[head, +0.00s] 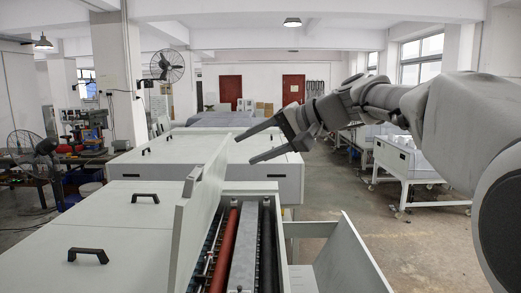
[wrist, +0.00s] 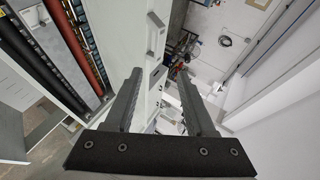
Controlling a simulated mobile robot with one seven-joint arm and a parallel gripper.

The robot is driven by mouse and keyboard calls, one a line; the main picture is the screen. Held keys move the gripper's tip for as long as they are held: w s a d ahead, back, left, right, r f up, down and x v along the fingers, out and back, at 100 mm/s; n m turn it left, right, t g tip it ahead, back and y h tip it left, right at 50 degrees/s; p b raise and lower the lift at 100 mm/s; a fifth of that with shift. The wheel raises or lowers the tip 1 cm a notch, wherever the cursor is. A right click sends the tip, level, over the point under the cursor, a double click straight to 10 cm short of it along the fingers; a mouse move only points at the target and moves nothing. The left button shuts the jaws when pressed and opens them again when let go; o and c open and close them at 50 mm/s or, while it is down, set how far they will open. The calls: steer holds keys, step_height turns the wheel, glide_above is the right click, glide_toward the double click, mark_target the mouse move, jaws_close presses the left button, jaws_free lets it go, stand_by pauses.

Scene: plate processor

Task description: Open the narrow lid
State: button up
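The narrow lid (head: 200,205) is a pale grey panel on the near machine. It stands raised, close to upright, left of the exposed rollers. A small dark handle (head: 190,182) shows on its left side. In the wrist view a long pale panel (wrist: 145,50), which looks like this lid, runs between and beyond the fingers, with grey handles on it. My gripper (head: 245,149) is open and empty, above the bay and right of the lid's upper end. The wrist view shows its fingers (wrist: 160,75) spread apart. I cannot tell whether a fingertip touches the lid.
Left of the lid is a wide flat cover (head: 115,225) with black handles. The open bay shows a red roller (head: 226,245) and dark rollers. A tilted pale panel (head: 350,260) stands at the right. Another machine (head: 270,180) stands behind.

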steer(key=s+d+f+n+h, duration=0.1)
steer(key=s+d+f+h, duration=0.4)
steer(key=s+f, duration=0.7)
steer(key=s+d+f+n+h, duration=0.1)
steer(key=s+d+f+h, duration=0.5)
steer(key=s+d+f, duration=0.4)
steer(key=s+f, duration=0.2)
steer(key=s, duration=0.1)
steer(key=shift+s+n+b, duration=0.15)
steer(key=shift+n+b, duration=0.15)
